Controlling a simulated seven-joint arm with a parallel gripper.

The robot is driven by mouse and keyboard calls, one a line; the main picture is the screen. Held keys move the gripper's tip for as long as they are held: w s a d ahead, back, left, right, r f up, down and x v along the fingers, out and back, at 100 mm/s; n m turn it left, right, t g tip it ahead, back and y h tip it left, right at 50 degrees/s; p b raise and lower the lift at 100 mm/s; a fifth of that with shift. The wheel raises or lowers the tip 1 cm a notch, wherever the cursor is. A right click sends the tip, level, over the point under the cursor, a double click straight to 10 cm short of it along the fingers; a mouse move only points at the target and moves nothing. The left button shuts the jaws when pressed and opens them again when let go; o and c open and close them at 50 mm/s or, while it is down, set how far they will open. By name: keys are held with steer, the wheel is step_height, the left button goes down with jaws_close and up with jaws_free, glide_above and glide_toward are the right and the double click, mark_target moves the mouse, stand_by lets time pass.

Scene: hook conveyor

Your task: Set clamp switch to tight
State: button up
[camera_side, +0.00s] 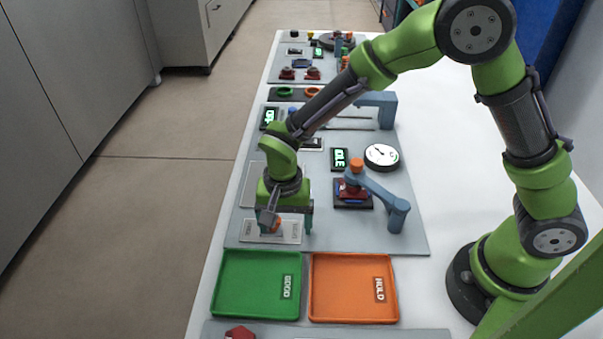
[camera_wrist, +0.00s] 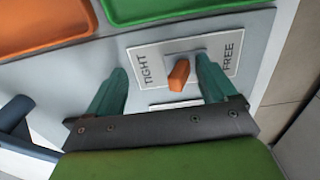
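The clamp switch is an orange lever (camera_wrist: 179,75) on a pale plate (camera_wrist: 150,53) marked TIGHT at its left and FREE at its right in the wrist view. The lever stands near the middle of the plate, between the two labels. In the side view its plate (camera_side: 292,232) lies near the front left of the grey board, partly hidden by my gripper. My gripper (camera_wrist: 161,68) is open, its teal fingers on either side of the lever. The right finger, on the FREE side, is close to the lever; I cannot tell if they touch. The left finger stands apart from it.
A green GOOD tray (camera_side: 230,284) and an orange HOLD tray (camera_side: 352,318) lie in front of the board. A blue-grey clamp arm (camera_side: 385,196) stands to the right over a dark fixture (camera_side: 342,204). A round gauge (camera_side: 382,156) sits behind it.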

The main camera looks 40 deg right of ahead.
mark_target(287, 233)
step_height(287, 233, up, 7)
stand_by(0.6)
steer(key=s+d+r+n+t+y, duration=0.2)
steer(key=s+d+r+n+t, duration=0.3)
steer(key=s+d+r, duration=0.7)
steer(key=d+r+t, duration=0.2)
steer(key=d+r, duration=0.2)
steer(key=shift+s, duration=0.4)
steer(key=shift+r, duration=0.1)
